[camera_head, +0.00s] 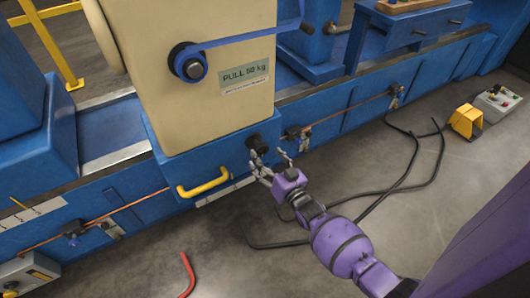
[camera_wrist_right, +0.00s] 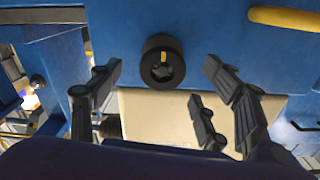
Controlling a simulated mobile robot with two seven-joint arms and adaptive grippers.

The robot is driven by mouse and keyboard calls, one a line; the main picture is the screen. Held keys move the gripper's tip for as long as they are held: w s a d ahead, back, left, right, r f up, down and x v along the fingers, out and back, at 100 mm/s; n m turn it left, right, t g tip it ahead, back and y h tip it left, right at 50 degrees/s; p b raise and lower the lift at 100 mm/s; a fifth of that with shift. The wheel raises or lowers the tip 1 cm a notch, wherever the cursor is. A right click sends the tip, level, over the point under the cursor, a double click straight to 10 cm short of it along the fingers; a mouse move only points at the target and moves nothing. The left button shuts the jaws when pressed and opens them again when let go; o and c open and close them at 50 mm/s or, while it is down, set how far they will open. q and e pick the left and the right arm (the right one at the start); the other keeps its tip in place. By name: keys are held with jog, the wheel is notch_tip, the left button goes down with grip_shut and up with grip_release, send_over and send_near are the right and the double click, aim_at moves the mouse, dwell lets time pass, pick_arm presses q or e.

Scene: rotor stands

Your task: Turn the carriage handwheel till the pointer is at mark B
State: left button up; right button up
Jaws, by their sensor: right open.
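A round black knob (camera_head: 254,142), which looks like the carriage handwheel, sits on the blue front of the cream carriage (camera_head: 200,90). In the right wrist view the black knob (camera_wrist_right: 161,61) shows face-on, with a yellow mark on its face. My right gripper (camera_head: 270,158) is open just in front of the knob. In the right wrist view its fingers (camera_wrist_right: 162,76) stand apart on either side of the knob, touching nothing that I can see. A pale strip with tick marks (camera_head: 30,211) lies at the left; its letters and a pointer cannot be made out. My left gripper is not in view.
A yellow handle (camera_head: 203,183) is on the carriage front, left of the knob. Black cables (camera_head: 400,180) and a red bent bar (camera_head: 188,273) lie on the floor. A yellow pedal (camera_head: 465,121) and a control box (camera_head: 497,103) stand at right.

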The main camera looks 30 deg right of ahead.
jog(key=shift+s, duration=0.55)
jog(key=shift+s, duration=0.1)
jog(key=s+p, duration=0.2)
jog(key=s, duration=0.3)
jog(key=shift+s+d, duration=0.1)
jog(key=shift+s, duration=0.3)
